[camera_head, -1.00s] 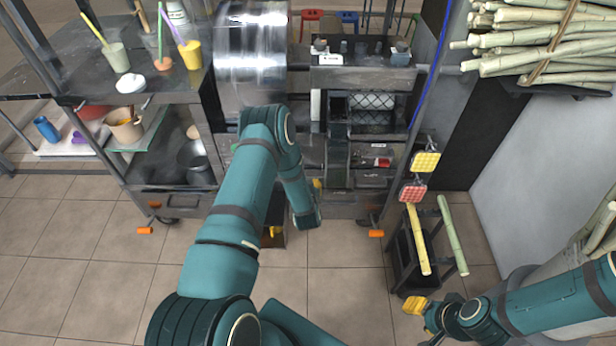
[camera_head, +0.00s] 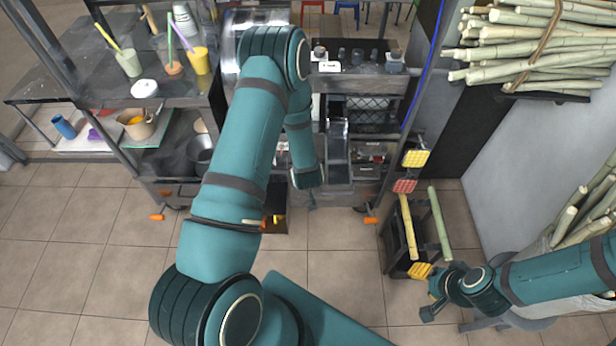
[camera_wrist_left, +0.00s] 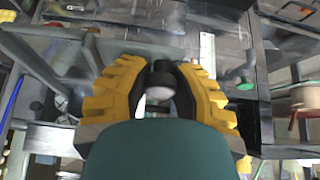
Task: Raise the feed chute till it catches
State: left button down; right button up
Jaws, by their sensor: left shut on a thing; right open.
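The press (camera_head: 262,22) stands at the back, with a shiny metal drum on top. A dark narrow panel (camera_head: 338,160) in its front, which looks like the feed chute, slopes in the open bay right of my left arm. My left gripper (camera_wrist_left: 160,90) has yellow ridged fingers shut on a round, pale-ended knob (camera_wrist_left: 160,80) in the left wrist view. My left arm hides that grip in the head view. I cannot tell whether the chute is caught. My right gripper (camera_head: 426,292) is open and empty at the lower right, near a low dark rack.
A cart shelf (camera_head: 100,90) with cups stands at left. Cane bundles (camera_head: 540,45) lie on a rack at upper right. Two canes (camera_head: 411,228) lean over a low dark rack (camera_head: 395,245). A yellow sponge-like block (camera_head: 416,158) hangs by the right post. Tiled floor is clear at left.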

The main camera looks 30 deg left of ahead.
pick_arm(q)
jog(key=shift+r+p, duration=0.65)
jog(key=shift+r, duration=1.5)
jog(key=c, duration=0.7)
grip_release()
jog(key=shift+f, duration=0.1)
jog(key=shift+d, duration=0.1)
jog(key=v, duration=1.2)
